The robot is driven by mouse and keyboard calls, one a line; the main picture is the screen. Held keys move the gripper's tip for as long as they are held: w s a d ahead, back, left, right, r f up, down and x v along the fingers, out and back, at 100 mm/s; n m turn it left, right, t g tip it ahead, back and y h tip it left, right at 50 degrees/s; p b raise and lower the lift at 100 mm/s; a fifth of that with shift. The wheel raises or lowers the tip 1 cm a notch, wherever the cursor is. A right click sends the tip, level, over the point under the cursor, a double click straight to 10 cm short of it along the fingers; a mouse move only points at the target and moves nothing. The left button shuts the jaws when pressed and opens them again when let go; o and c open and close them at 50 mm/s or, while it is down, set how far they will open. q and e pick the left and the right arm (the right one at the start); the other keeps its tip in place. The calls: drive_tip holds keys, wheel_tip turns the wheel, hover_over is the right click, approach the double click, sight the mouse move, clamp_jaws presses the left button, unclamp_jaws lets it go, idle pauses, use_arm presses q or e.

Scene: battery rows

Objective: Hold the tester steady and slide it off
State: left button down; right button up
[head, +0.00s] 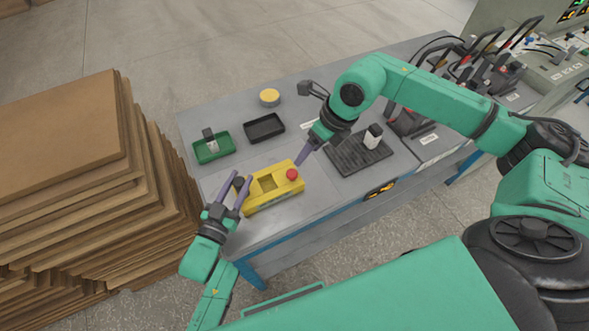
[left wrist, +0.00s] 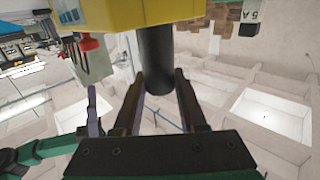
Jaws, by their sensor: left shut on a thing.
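The yellow tester (head: 272,190) lies on the grey table near its front left. It has a recessed bay on top, a red button (head: 292,174) at its right end and a black grip (head: 239,182) at its left end. My left gripper (head: 236,187) is shut on the black grip; in the left wrist view the dark grip (left wrist: 157,65) stands between the fingers, under the yellow body (left wrist: 130,14). My right gripper (head: 301,154) has its purple fingertips close to the tester's right end, beside the red button. I cannot tell whether they touch it or how far they are open.
A green tray (head: 226,152) with a battery-like block (head: 210,141), a black tray (head: 264,128) and a yellow-topped round tin (head: 269,97) stand behind. A ribbed black mat (head: 345,158) holds another block (head: 373,136). Stacked cardboard (head: 70,130) stands left of the table.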

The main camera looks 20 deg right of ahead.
sight(293, 173)
drive_tip(key=a+f+n, duration=0.1)
drive_tip(key=f, duration=0.2)
drive_tip(key=w+a+f+n, duration=0.1)
drive_tip(key=f+n, duration=0.1)
drive_tip(key=f, duration=0.2)
drive_tip(key=w+a+f+n, duration=0.1)
drive_tip(key=f, duration=0.2)
drive_tip(key=shift+f+n, duration=0.25)
drive_tip(key=shift+n, duration=0.15)
clamp_jaws()
drive_tip(key=shift+t, duration=0.3)
idle(0.7)
